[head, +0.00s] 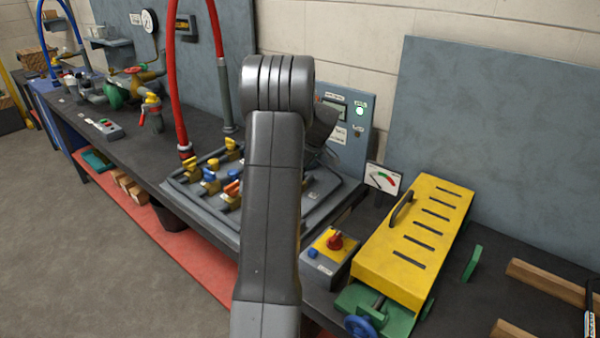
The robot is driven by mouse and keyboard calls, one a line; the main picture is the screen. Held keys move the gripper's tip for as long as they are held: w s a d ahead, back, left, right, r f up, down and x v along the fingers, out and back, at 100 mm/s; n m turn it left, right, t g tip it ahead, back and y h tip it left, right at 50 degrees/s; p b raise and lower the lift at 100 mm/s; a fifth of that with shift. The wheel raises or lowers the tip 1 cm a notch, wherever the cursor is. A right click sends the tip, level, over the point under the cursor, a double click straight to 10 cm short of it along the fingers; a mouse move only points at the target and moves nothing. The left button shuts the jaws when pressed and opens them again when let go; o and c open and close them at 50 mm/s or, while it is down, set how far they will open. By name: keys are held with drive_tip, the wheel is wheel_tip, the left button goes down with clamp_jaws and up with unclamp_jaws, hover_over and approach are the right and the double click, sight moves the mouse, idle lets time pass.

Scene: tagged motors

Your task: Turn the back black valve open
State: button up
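I cannot make out a black valve in the head view. A grey manifold panel (317,204) lies on the bench in the middle, with several small valves on it. Yellow handles (190,165), blue handles (212,187) and an orange handle (232,189) show on its left part. My own arm stands upright in front of the panel and hides much of its middle and right part. A black valve may be behind it, but I cannot tell. My gripper is not visible; only grey arm links show.
A red hose (175,90) rises from the panel's back left. A control box (345,125) with a green light stands behind. Right are a switch box (328,257) with a red knob, a small meter (382,178) and a yellow slotted cover (415,235). Pipework (120,85) stands at far left.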

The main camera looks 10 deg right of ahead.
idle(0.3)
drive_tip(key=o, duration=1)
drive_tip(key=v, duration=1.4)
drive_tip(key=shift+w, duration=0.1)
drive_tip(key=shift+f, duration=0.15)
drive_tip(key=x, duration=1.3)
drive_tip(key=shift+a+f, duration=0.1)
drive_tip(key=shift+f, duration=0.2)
